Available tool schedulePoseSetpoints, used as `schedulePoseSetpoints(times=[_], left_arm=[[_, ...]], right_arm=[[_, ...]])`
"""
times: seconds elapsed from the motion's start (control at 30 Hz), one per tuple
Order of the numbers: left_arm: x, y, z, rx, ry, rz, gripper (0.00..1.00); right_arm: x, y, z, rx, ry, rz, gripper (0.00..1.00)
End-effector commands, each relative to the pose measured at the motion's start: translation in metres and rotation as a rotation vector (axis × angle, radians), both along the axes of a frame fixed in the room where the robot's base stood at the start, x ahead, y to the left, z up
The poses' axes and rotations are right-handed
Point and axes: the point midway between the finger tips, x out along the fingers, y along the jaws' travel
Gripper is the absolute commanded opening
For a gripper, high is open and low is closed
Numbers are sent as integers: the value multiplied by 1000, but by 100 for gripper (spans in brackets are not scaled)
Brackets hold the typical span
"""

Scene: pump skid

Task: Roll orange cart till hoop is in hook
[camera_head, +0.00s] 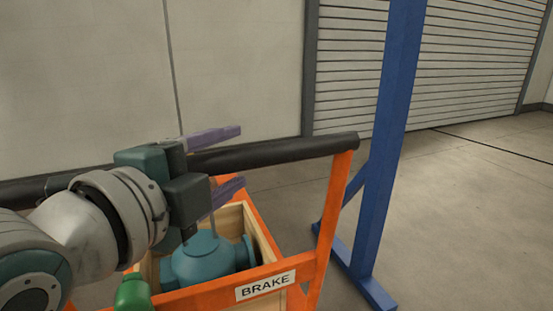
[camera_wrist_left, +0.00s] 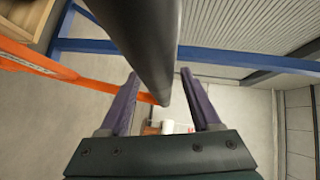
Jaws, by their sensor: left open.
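The orange cart (camera_head: 318,235) stands in front of me with a black handle bar (camera_head: 285,151) across its near top. My left gripper (camera_head: 239,157) is at this bar, its purple fingers open, one above and one below it in the head view. The bar (camera_wrist_left: 152,45) also runs between the open fingers (camera_wrist_left: 160,88) in the left wrist view; I cannot tell whether they touch it. A teal rounded pump part (camera_head: 203,260) sits in a wooden crate on the cart. Hoop and hook are not visible. My right gripper is not in view.
A blue post (camera_head: 387,140) with a floor foot (camera_head: 372,290) stands close to the cart's right. A BRAKE label (camera_head: 266,286) is on the cart, and a green knob (camera_head: 133,291) is near it. Open floor (camera_head: 470,220) lies to the right. A shutter (camera_head: 470,65) is behind.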

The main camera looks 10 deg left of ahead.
Motion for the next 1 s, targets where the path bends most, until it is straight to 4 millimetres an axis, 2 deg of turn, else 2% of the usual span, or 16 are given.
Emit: schedulePoseSetpoints(times=[0.07,0.63,1.0], left_arm=[[0,0,0,0,0,0,63],[0,0,0,0,0,1,0],[0,0,0,0,0,1,0]], right_arm=[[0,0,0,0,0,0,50],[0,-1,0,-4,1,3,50],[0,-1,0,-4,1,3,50]])
